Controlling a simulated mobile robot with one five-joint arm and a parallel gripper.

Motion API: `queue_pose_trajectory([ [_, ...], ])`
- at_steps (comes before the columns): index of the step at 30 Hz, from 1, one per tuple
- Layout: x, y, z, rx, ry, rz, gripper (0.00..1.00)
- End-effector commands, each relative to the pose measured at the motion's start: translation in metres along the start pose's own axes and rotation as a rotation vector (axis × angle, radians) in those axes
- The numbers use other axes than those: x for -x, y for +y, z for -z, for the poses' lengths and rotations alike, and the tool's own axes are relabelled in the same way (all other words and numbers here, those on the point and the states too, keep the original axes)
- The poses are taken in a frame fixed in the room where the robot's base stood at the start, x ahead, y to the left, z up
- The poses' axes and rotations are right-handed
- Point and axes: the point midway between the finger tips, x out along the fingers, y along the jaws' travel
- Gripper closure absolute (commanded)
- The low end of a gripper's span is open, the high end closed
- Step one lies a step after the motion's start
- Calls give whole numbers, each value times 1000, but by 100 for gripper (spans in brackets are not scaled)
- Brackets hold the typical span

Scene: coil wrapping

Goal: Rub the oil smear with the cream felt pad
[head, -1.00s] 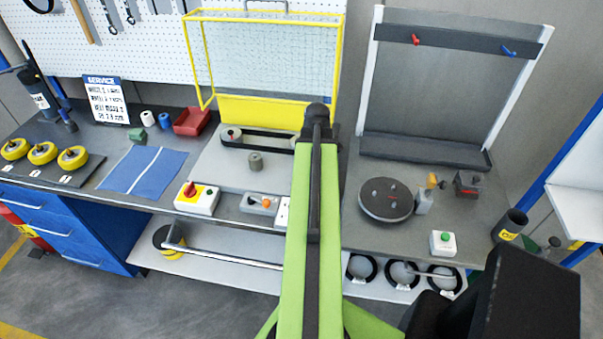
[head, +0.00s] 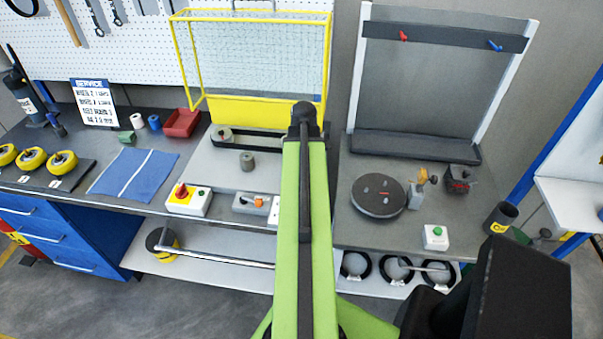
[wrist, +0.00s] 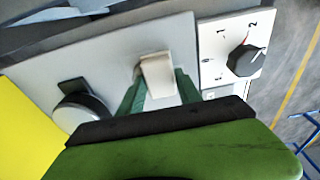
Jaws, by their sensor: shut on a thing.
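In the wrist view, my gripper (wrist: 160,92) has green fingers shut on a small cream block, which looks like the felt pad (wrist: 157,68). The pad is over the pale grey machine plate (wrist: 110,58); I cannot tell whether it touches it. In the head view this plate (head: 215,172) lies in front of the yellow mesh guard. My green arm covers the plate's right end there, and my gripper and the pad are hidden. I cannot make out the oil smear in either view.
A dial panel (wrist: 225,38) is right of the pad, and a grey round roller (wrist: 80,112) is left of it. The yellow guard (head: 262,110) stands behind the plate. A red-knob switch box (head: 188,199) sits at the front. A turntable (head: 379,195) is to the right.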

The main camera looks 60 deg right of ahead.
Motion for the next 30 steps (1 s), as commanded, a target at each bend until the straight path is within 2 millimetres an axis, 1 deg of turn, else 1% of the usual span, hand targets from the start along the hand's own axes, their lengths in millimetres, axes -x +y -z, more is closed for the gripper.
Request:
queue_pose_trajectory([
  [7, -2, 0, 8, 3, 5, 1, 91],
  [15, -3, 0, 34, 3, 4, 1, 91],
  [18, -4, 0, 40, 2, 4, 1, 91],
  [22, -4, 1, 39, 1, 4, 0, 91],
  [27, -6, 11, 39, 1, 3, 0, 91],
  [30, -6, 10, 38, 0, 2, -1, 91],
])
